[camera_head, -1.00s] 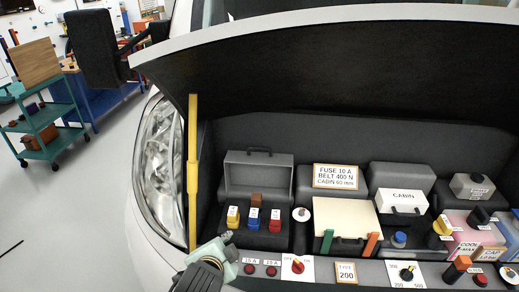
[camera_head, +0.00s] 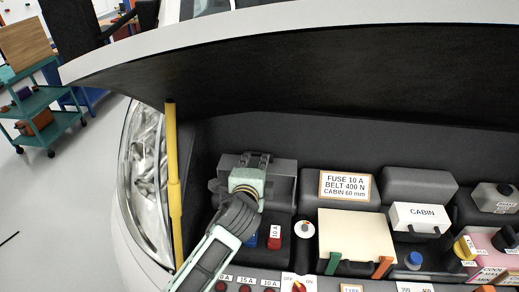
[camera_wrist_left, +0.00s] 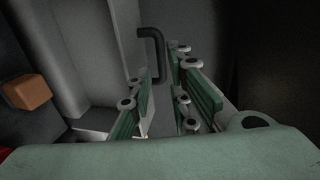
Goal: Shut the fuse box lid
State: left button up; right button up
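The fuse box lid (camera_head: 284,183) is a grey panel standing upright at the back of the fuse box, with a dark handle at its top edge. A blue fuse (camera_head: 250,241) and a red fuse (camera_head: 275,237) show in front of it. My left gripper (camera_head: 254,166) is in front of the lid's upper part and hides much of its left side. In the left wrist view the gripper (camera_wrist_left: 160,92) is open, with the dark bent handle (camera_wrist_left: 152,42) ahead between its green fingers. I cannot tell whether they touch it. My right gripper is not in view.
A yellow prop rod (camera_head: 173,190) stands left of the box under the raised hood (camera_head: 330,75). An orange-brown block (camera_wrist_left: 28,92) shows in the left wrist view.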

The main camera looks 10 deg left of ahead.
aim_at(258, 154)
pick_arm(q)
jog(key=p+x, duration=0.1)
jog(key=x, duration=0.2)
jog(key=shift+r, duration=0.2)
jog(key=x, duration=0.3)
jog(key=shift+w+f+p, duration=0.15)
jog(key=shift+w+p, duration=0.05)
jog(key=shift+p, duration=0.15)
jog(key=c, duration=0.4)
grip_shut()
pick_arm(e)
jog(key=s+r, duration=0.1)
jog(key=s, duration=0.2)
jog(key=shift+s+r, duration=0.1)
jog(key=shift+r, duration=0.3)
